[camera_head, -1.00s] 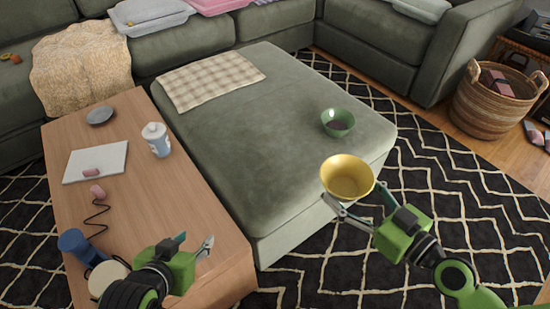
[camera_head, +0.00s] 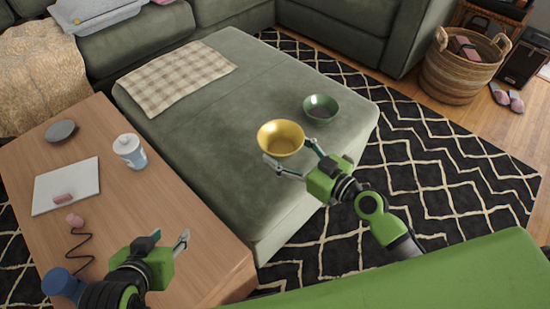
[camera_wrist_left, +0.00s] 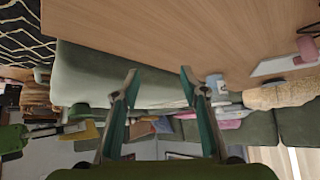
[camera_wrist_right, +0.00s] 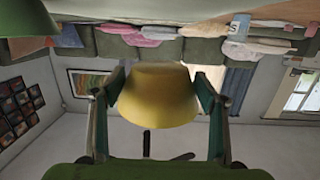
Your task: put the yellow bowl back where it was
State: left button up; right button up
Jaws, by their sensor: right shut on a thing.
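The yellow bowl (camera_head: 281,140) is upright in my right gripper (camera_head: 292,158), near the right part of the green ottoman (camera_head: 215,140). I cannot tell whether its base touches the ottoman. In the right wrist view, the yellow bowl (camera_wrist_right: 158,98) sits between the two fingers, which close on its sides. My left gripper (camera_head: 170,240) is over the near end of the wooden table (camera_head: 175,205). In the left wrist view its fingers (camera_wrist_left: 160,75) are apart with nothing between them.
A green bowl (camera_head: 320,109) stands on the ottoman just behind and right of the yellow bowl. A checked cloth (camera_head: 178,77) lies at the ottoman's far left. A cup (camera_head: 129,151), a grey dish (camera_head: 61,131) and a white board (camera_head: 66,186) are on the table.

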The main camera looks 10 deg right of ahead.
jog(key=w+f, duration=0.1)
jog(key=w+a+f+b, duration=0.1)
jog(key=f, duration=0.1)
jog(key=w+a+f, duration=0.1)
jog(key=shift+f+b, duration=0.25)
jog(key=shift+b, duration=0.15)
jog(key=shift+c, duration=0.2)
jog(key=shift+w+f, duration=0.2)
notch_tip(320, 180, down, 3)
jog(key=shift+f+b, duration=0.1)
jog(key=shift+b, duration=0.8)
pick_arm(q)
jog(key=w+d+r+t+h, duration=0.1)
jog(key=w+r+t, duration=0.3)
jog(key=r, duration=0.5)
jog(key=w+d+r+t+h, duration=0.2)
jog(key=w+d+r+t, duration=0.2)
jog(key=r, duration=0.5)
jog(key=shift+w+m+t, duration=0.3)
jog(key=shift+w+t, duration=0.35)
jog(key=shift+t, duration=0.65)
jog(key=shift+r, duration=0.35)
